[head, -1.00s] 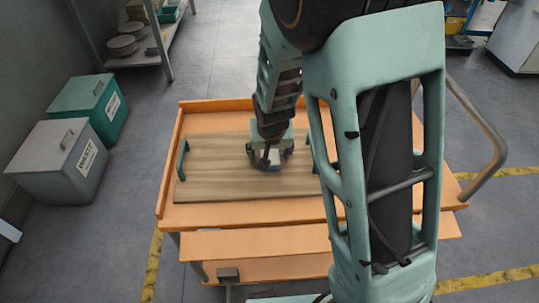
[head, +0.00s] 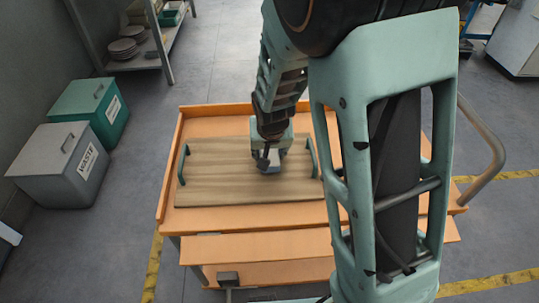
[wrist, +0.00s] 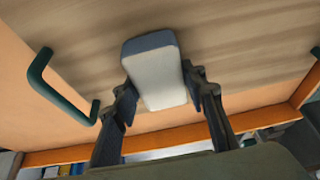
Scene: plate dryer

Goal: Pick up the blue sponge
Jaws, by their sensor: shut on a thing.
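The sponge (wrist: 158,75) has a pale top face and a blue-grey edge in the wrist view. My gripper (wrist: 163,92) has one finger on each long side of it and is shut on it. In the head view the gripper (head: 268,158) points down over the wooden board, with part of the sponge (head: 271,168) showing beneath it; the arm hides the rest. I cannot tell whether the sponge touches the board.
The wooden board (head: 220,180) has green handles at its ends and lies on an orange cart (head: 240,217) with a raised rim. A grey waste bin (head: 65,165) and a green bin (head: 92,108) stand left on the floor. A shelf with plates (head: 124,50) is behind.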

